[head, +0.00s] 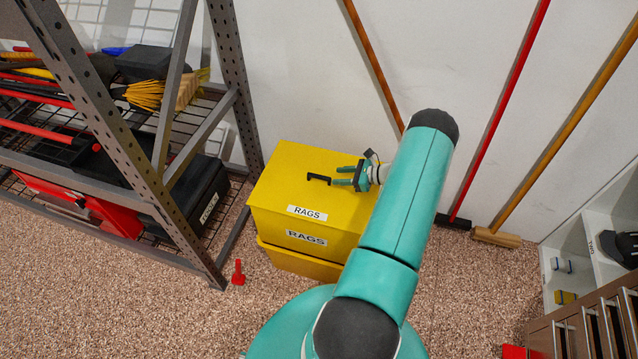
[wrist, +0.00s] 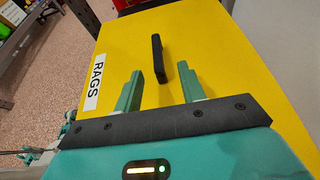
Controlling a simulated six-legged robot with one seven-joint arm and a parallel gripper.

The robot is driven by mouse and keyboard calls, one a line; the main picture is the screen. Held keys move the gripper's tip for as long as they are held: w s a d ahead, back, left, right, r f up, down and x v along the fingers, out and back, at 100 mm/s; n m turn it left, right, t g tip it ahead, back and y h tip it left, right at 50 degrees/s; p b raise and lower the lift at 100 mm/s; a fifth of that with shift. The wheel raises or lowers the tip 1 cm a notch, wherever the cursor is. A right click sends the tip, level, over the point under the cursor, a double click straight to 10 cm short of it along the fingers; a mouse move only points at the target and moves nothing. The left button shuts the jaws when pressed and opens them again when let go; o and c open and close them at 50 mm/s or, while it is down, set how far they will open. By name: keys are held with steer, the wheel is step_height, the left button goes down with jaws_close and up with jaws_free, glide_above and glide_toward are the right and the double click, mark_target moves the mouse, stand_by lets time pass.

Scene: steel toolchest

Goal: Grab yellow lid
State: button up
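The yellow lid (head: 283,182) tops a yellow bin (head: 301,262) labelled RAGS, standing on the floor in the head view. A black handle (head: 319,179) sits on the lid's top. The lid (wrist: 212,42) fills much of the wrist view, with the handle (wrist: 159,58) just ahead of my fingertips. My gripper (head: 346,176) is over the lid, to the right of the handle. The handle lies roughly in line with the gap. Whether the fingers touch the lid cannot be told.
A metal shelf rack (head: 130,160) with tools and cases stands left of the bin. Brooms with a red handle (head: 503,95) and wooden handles lean on the wall behind. A small red object (head: 238,273) is on the floor. A white cabinet (head: 575,255) is at right.

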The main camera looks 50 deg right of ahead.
mark_target(322, 176)
steer(key=x, duration=0.9)
steer(key=shift+s+a, duration=0.15)
steer(key=shift+r, duration=0.15)
jaws_close()
